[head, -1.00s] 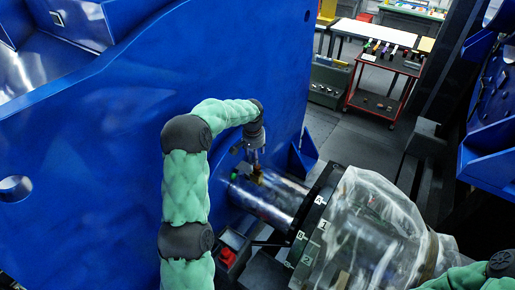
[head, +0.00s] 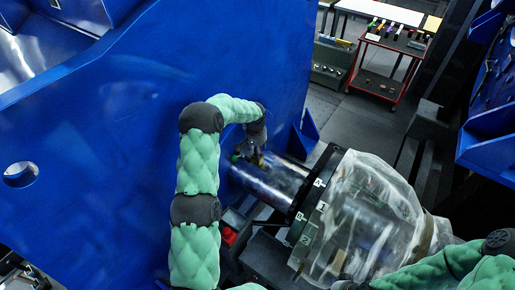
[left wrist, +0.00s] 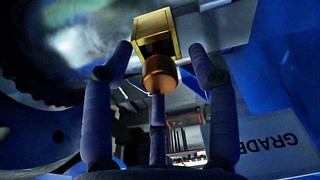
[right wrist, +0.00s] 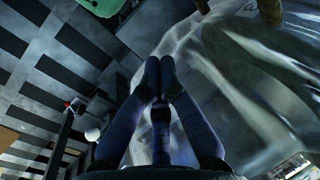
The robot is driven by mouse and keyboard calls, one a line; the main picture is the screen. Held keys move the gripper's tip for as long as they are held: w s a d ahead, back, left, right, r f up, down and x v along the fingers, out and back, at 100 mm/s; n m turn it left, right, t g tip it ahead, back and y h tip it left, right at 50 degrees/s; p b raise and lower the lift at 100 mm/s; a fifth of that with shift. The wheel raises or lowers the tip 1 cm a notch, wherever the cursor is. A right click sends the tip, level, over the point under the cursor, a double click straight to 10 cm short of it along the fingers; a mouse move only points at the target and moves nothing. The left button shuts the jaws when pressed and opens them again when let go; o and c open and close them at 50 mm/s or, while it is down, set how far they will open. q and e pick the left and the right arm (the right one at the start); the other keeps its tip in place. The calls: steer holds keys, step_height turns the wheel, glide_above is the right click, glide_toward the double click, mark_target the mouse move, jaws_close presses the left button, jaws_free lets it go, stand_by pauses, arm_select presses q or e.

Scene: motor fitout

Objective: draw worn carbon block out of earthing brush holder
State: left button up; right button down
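The brass-coloured earthing brush holder (left wrist: 155,30) shows as a square, open-mouthed box at the top of the left wrist view. A copper-brown rounded piece (left wrist: 158,72) is at its mouth; I cannot tell if this is the worn carbon block. My left gripper (left wrist: 158,75) is open, with fingers left and right of the piece and a third below it. I cannot tell whether that third finger touches it. In the head view my left gripper (head: 254,154) is at the holder above the shiny shaft, and the holder is mostly hidden. My right gripper (right wrist: 160,65) has its fingertips together, with nothing visible between them.
The shaft (head: 270,181) runs from the big blue housing (head: 110,130) to a black numbered ring (head: 315,205). Clear plastic wrapping (head: 375,215) covers the machine right of it. A red trolley (head: 385,75) with small items stands at the back. Grey floor is clear before it.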

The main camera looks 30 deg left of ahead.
arm_select(q)
jaws_close()
steer(key=shift+r, duration=0.15)
steer(key=shift+r+p, duration=1.05)
steer(key=shift+r, duration=1.75)
